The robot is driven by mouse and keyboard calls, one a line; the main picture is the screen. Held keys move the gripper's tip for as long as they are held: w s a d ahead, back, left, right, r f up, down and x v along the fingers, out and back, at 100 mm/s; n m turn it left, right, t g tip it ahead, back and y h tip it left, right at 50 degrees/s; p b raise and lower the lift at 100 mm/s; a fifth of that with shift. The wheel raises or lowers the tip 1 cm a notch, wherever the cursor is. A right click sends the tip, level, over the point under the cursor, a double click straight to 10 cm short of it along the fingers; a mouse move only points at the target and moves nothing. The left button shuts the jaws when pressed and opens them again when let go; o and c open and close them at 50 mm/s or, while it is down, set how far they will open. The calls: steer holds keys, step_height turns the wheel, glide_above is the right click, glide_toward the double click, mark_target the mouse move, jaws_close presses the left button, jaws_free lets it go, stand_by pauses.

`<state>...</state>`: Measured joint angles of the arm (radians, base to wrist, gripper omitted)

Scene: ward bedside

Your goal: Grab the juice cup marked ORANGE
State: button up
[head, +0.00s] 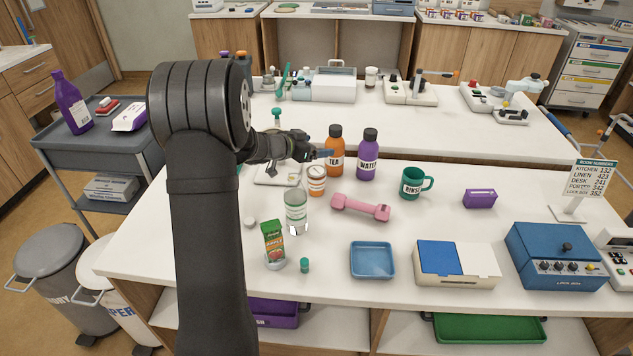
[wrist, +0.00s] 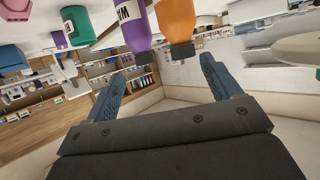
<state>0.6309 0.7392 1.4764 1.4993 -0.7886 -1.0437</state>
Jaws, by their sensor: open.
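A small white cup with an orange band (head: 316,182) stands on the near white counter, left of centre in the head view. Its lettering is too small to read for certain. My gripper (head: 327,153) is above and just behind this cup, close to the orange TEA bottle (head: 335,160). In the wrist view my gripper (wrist: 163,78) has its two blue fingers wide apart with nothing between them. That view is turned over, and I cannot make out the cup there.
A purple WATER bottle (head: 367,158) stands right of the TEA bottle. A clear tumbler (head: 296,218), a green carton (head: 273,242), a pink dumbbell (head: 360,208) and a green RINSE mug (head: 413,184) stand around the cup. A blue tray (head: 372,260) lies in front.

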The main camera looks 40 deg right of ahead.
mark_target(313, 173)
step_height(313, 173, down, 8)
steer(key=shift+r, duration=0.25)
step_height(313, 173, down, 3)
steer(key=shift+r, duration=0.1)
steer(key=shift+x, duration=1.1)
steer(key=shift+d, duration=0.4)
steer(key=shift+c, duration=0.2)
steer(key=c, duration=1.1)
